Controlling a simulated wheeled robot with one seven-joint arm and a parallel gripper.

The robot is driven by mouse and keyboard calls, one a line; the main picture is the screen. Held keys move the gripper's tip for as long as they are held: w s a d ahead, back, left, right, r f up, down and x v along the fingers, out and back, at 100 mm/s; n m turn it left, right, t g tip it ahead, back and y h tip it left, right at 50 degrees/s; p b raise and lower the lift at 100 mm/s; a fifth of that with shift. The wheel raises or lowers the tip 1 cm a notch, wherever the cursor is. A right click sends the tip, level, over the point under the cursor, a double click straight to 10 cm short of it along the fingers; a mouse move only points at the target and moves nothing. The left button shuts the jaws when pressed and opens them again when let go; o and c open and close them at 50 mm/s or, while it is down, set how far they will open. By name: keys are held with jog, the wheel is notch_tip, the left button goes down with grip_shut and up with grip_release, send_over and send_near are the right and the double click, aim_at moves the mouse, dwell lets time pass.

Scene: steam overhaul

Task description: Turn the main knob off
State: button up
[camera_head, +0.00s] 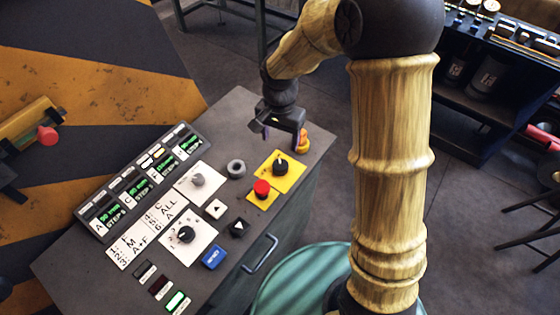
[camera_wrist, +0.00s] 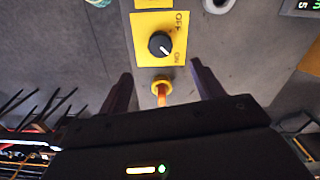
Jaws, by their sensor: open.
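The main knob (camera_head: 280,168) is a round black knob on a yellow plate (camera_head: 291,179) near the far right corner of the grey control panel. In the wrist view the knob (camera_wrist: 160,44) sits above centre, with OFF and ON printed at its right. Its pale mark appears to point toward ON. My gripper (camera_head: 284,136) is above the panel, just beyond the knob in the head view. In the wrist view its dark fingers (camera_wrist: 161,80) are spread apart with nothing held. The knob lies ahead of the fingertips, not between them.
A small yellow-orange fitting (camera_head: 302,141) is close to my gripper; it shows between the fingers in the wrist view (camera_wrist: 161,90). A red button (camera_head: 262,187) on yellow and a grey hex-shaped knob (camera_head: 236,168) are near the main knob. Other dials, buttons and displays fill the panel's left.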

aim_at(280, 165)
notch_tip(280, 165, down, 12)
jog(key=shift+r+p, duration=0.1)
jog(key=shift+p, duration=0.4)
jog(key=shift+c, duration=0.5)
jog(key=c, duration=0.9)
